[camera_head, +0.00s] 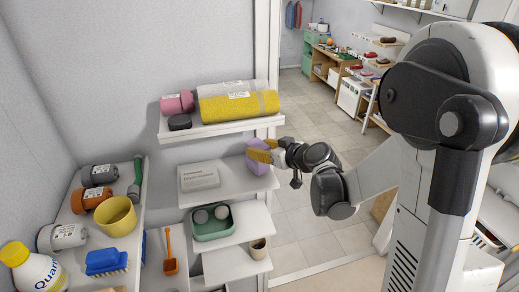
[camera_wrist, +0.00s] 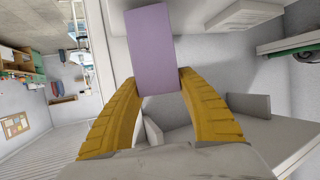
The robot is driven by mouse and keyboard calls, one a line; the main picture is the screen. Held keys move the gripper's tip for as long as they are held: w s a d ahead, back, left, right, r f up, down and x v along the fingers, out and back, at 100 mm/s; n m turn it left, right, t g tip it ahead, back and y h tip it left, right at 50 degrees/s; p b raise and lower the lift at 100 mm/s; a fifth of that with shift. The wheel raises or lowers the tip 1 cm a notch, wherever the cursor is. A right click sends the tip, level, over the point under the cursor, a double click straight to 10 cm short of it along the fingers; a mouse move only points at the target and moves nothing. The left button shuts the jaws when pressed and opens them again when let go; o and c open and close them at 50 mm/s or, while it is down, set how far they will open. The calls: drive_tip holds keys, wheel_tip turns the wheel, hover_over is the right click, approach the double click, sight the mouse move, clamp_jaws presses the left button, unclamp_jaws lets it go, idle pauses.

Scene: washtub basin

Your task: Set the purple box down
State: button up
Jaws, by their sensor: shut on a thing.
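The purple box (camera_head: 256,164) is at the right part of a white shelf (camera_head: 228,184), below the upper shelf. My gripper (camera_head: 262,151) has yellow fingers and reaches in from the right, shut on the box. In the wrist view, the purple box (camera_wrist: 152,48) extends away from between the two yellow fingertips of my gripper (camera_wrist: 158,84). The fingers hide part of the box in the head view. I cannot tell whether its underside touches the shelf.
A white labelled box (camera_head: 199,177) lies on the same shelf to the left, with bare shelf between. Above, a shelf (camera_head: 210,131) holds a yellow roll (camera_head: 238,106). Below stand a green tray (camera_head: 212,231) and a small cup (camera_head: 258,248).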

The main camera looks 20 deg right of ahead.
drive_tip(key=shift+w+f, duration=0.4)
drive_tip(key=shift+f, duration=0.2)
drive_tip(key=shift+s, duration=0.1)
drive_tip(key=shift+f, duration=0.1)
drive_tip(key=o, duration=1.2)
